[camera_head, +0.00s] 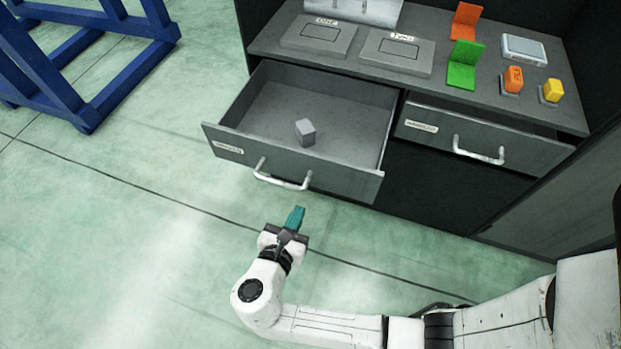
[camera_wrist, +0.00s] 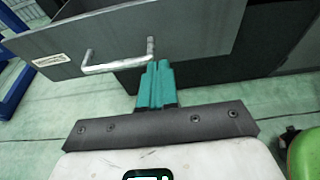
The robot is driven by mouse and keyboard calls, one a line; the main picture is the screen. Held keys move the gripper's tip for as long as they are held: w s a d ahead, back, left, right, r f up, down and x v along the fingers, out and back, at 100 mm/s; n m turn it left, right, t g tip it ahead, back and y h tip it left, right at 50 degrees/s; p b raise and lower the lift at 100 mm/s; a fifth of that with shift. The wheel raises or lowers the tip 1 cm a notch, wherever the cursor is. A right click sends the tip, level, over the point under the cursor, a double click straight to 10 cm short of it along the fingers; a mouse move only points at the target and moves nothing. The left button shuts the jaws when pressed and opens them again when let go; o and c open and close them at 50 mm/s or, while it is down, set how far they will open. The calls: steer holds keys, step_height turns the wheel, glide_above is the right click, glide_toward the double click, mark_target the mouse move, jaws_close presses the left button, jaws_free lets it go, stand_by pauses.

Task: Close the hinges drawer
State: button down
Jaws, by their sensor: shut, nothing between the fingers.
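The left drawer (camera_head: 228,151) stands pulled well out of the cabinet, with a grey block (camera_head: 305,132) inside. Its label is too blurred to read surely as hinges. The right drawer (camera_head: 535,155) also has a label and appears pulled out only a little. My gripper (camera_head: 297,213) has its teal fingers shut and empty. It is in front of the left drawer, near its white handle (camera_head: 282,180). In the wrist view the fingertips (camera_wrist: 157,68) overlap the right end of the handle (camera_wrist: 105,66) and the lower edge of the drawer front (camera_wrist: 200,30); contact cannot be told.
The worktop (camera_head: 370,28) holds two labelled flat boxes, orange (camera_head: 465,21) and green (camera_head: 465,65) angled pieces, a grey device (camera_head: 524,49), and orange and yellow blocks. A blue frame (camera_head: 95,65) stands at upper left. The floor left of my arm is clear.

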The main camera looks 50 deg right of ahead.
glide_toward(320, 170)
steer(key=x, duration=0.5)
steer(key=shift+f, duration=0.2)
steer(key=shift+w+d, duration=0.3)
steer(key=shift+d, duration=0.35)
steer(key=shift+d, duration=0.1)
